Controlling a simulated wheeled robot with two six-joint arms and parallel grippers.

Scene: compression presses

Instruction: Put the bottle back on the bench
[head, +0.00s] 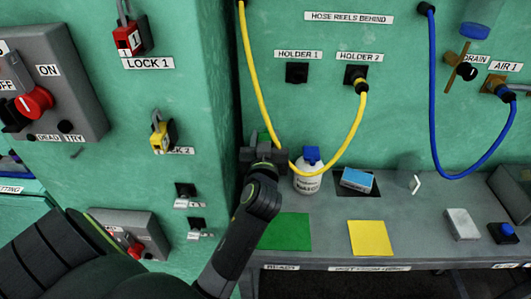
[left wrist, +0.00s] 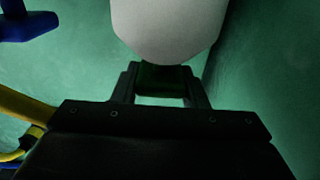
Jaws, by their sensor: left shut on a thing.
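My left gripper (head: 262,155) is at the back left of the bench (head: 337,232), close to the green wall. It is shut on a bottle with a dark green top (left wrist: 162,78). The bottle's white rounded body (left wrist: 165,30) fills the upper middle of the left wrist view. In the head view only a bit of green shows at the gripper, and my arm hides the body. I cannot tell whether the bottle touches the bench. A second white bottle (head: 308,182) with a blue cap stands upright just right of the gripper. My right gripper is not in view.
A yellow hose (head: 270,125) hangs close to the left gripper. A green mat (head: 286,232) and a yellow mat (head: 371,238) lie empty at the front. A blue block (head: 358,179) lies on a dark pad. Lock and switch panels (head: 50,85) line the left cabinet.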

